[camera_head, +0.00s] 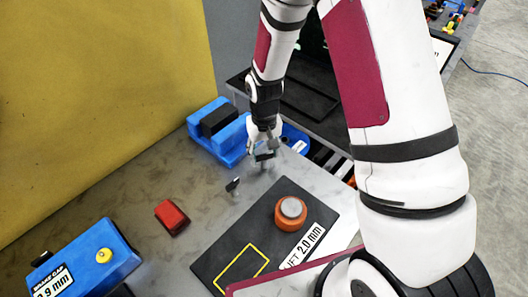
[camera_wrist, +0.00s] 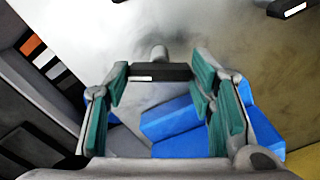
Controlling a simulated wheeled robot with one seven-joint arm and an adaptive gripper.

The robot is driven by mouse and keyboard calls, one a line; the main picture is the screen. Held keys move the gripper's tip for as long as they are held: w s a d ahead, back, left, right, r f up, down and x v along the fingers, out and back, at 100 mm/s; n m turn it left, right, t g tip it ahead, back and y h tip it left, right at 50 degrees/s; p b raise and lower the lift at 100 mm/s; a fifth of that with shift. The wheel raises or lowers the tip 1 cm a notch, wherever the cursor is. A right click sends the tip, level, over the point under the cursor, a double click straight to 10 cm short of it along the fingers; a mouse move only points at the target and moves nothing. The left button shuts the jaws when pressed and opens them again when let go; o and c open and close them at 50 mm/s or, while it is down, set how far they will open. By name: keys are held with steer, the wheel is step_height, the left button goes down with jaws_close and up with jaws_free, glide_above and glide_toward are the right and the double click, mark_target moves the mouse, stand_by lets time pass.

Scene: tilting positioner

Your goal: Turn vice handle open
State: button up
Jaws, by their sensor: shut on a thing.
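The blue vice (camera_head: 207,142) with a black block on top stands at the back of the table, left of my gripper. It also shows in the wrist view (camera_wrist: 172,121), below and right of the handle. My gripper (camera_head: 264,155) is low over the table on the vice's right side. In the wrist view, its teal-padded fingers (camera_wrist: 160,82) close around the vice handle (camera_wrist: 158,72), a short dark bar with a small white mark. A grey rounded end shows just beyond the bar. In the head view the handle is mostly hidden by the fingers.
A small black and white part (camera_head: 233,185) stands on the grey table near my gripper. A red block (camera_head: 171,216), an orange round piece (camera_head: 290,213) on a dark mat (camera_head: 225,248) and a blue box (camera_head: 88,268) lie nearer. A yellow wall (camera_head: 95,95) rises at left.

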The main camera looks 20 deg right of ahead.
mark_target(264, 155)
steer(key=n, duration=0.6)
stand_by(0.7)
steer(key=o, duration=1.2)
steer(key=shift+c, duration=0.2)
step_height(264, 155, up, 12)
